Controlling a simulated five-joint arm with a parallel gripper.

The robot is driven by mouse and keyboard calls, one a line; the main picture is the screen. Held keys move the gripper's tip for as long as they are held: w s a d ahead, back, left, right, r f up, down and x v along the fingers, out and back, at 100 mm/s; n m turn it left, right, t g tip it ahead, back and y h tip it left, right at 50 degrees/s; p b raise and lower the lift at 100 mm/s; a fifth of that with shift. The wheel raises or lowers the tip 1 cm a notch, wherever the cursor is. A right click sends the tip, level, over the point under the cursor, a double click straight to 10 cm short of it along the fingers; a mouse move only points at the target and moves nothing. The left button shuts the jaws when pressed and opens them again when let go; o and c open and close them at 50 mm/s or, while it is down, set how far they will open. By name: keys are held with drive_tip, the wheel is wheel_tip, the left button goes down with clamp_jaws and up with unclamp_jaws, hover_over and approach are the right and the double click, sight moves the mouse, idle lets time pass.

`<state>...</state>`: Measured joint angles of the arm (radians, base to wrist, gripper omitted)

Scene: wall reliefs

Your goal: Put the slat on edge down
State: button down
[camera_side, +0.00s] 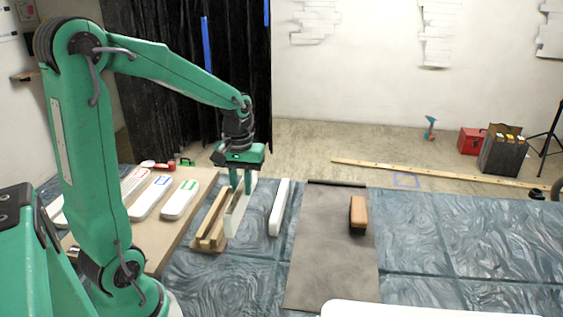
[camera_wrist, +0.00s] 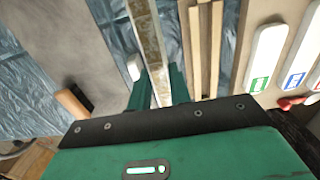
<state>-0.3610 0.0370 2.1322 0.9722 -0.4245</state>
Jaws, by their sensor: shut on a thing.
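My gripper (camera_side: 241,182) is shut on a pale slat (camera_side: 236,213), which stands on edge between the fingers, just right of the wooden rails (camera_side: 208,225). In the wrist view the slat (camera_wrist: 147,38) runs away from between the fingertips (camera_wrist: 158,86), its upward side speckled tan with pale borders. I cannot tell whether its lower edge touches the rails or the blue cloth. Another white slat (camera_side: 280,207) lies apart to the right on the cloth.
A tan board (camera_side: 160,237) at left carries several white slats with coloured labels, such as a green one (camera_side: 180,199). A dark grey mat (camera_side: 325,255) with an orange-brown block (camera_side: 358,214) lies right. Patterned blue cloth (camera_side: 440,235) is clear farther right.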

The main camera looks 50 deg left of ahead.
drive_tip(key=w+d, duration=0.6)
drive_tip(key=d, duration=0.4)
drive_tip(key=w+d, duration=0.7)
drive_tip(key=d, duration=0.4)
hover_over(321, 234)
wheel_tip(321, 234, down, 8)
drive_tip(key=r, duration=0.1)
drive_tip(key=shift+f, duration=0.25)
drive_tip(key=shift+f, duration=0.1)
drive_tip(key=shift+f, duration=1.9)
drive_tip(key=shift+f, duration=0.15)
drive_tip(key=c, duration=1.3)
unclamp_jaws()
